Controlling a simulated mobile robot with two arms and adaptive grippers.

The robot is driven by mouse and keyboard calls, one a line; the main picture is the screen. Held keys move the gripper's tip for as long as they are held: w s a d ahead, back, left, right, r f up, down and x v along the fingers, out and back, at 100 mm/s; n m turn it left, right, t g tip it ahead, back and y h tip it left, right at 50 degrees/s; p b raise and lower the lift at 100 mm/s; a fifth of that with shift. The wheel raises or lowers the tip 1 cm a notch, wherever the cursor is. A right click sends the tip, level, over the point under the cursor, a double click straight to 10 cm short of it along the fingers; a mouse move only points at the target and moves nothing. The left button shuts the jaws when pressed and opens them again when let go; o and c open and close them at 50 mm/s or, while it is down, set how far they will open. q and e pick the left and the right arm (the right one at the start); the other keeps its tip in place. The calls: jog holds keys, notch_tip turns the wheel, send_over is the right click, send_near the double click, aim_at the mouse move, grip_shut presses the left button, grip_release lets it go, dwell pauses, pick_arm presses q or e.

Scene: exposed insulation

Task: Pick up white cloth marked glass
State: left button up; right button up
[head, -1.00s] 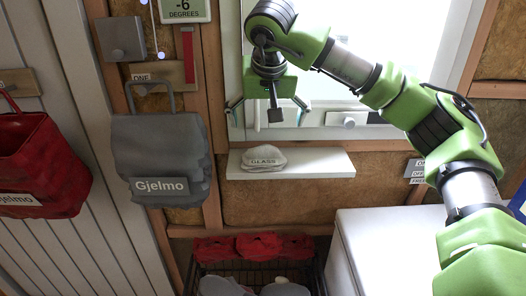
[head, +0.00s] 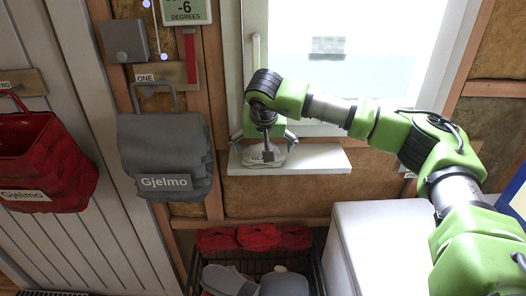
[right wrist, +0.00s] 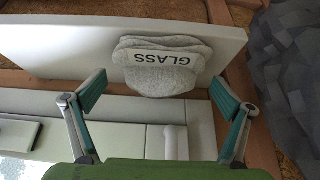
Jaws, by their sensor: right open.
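The white-grey cloth marked GLASS (right wrist: 160,68) lies on a white shelf (head: 325,160) below the window. In the head view the cloth (head: 264,161) is partly hidden behind my right gripper (head: 264,142). In the right wrist view my right gripper (right wrist: 160,98) is open, with one finger to each side of the cloth. The cloth shows beyond the fingertips, and the fingers do not appear closed on it. My left gripper is not in view.
A grey Gjelmo bag (head: 165,150) hangs left of the shelf, and a red bag (head: 42,160) hangs farther left. Below stands a dark wire basket (head: 258,262) with red and grey items. A white box (head: 385,235) stands lower right. The shelf's right part is bare.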

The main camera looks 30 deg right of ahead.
aim_at(263, 143)
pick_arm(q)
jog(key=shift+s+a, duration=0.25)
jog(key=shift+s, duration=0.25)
pick_arm(e)
jog(key=c, duration=0.9)
jog(key=shift+c, duration=0.2)
jog(key=shift+r, duration=0.45)
notch_tip(263, 143, up, 2)
jog(key=shift+r+b, duration=0.2)
jog(key=shift+b, duration=0.35)
pick_arm(q)
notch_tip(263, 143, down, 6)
jog(key=b, duration=0.5)
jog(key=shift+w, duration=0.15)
pick_arm(e)
jog(key=s+a+r, duration=0.4)
jog(key=s+r, duration=0.5)
jog(key=s, duration=0.4)
jog(key=shift+s+r, duration=0.25)
jog(key=shift+r, duration=0.1)
jog(key=shift+c, duration=0.7)
